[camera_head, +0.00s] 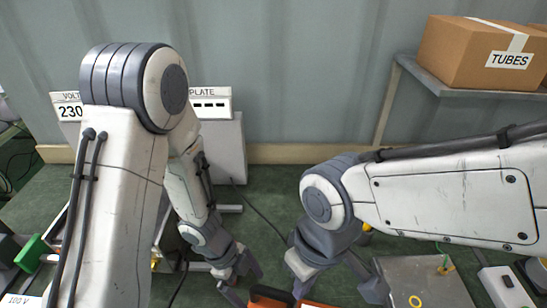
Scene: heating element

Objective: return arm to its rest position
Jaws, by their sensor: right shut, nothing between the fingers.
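My left arm comes in from the left, bends at a high elbow, and reaches down to the left gripper (246,284) at the bottom middle. Its fingertips are partly hidden, and I cannot tell whether it is open or shut. My right arm comes in from the right edge and bends down at the wrist.
An orange object (268,296) lies at the bottom edge between the grippers. A metal plate (428,282) is at the lower right, beside a white switch box (503,290). A shelf (450,88) holds a "TUBES" box (472,58). A grey cabinet with a display sign (210,103) stands behind my left arm.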

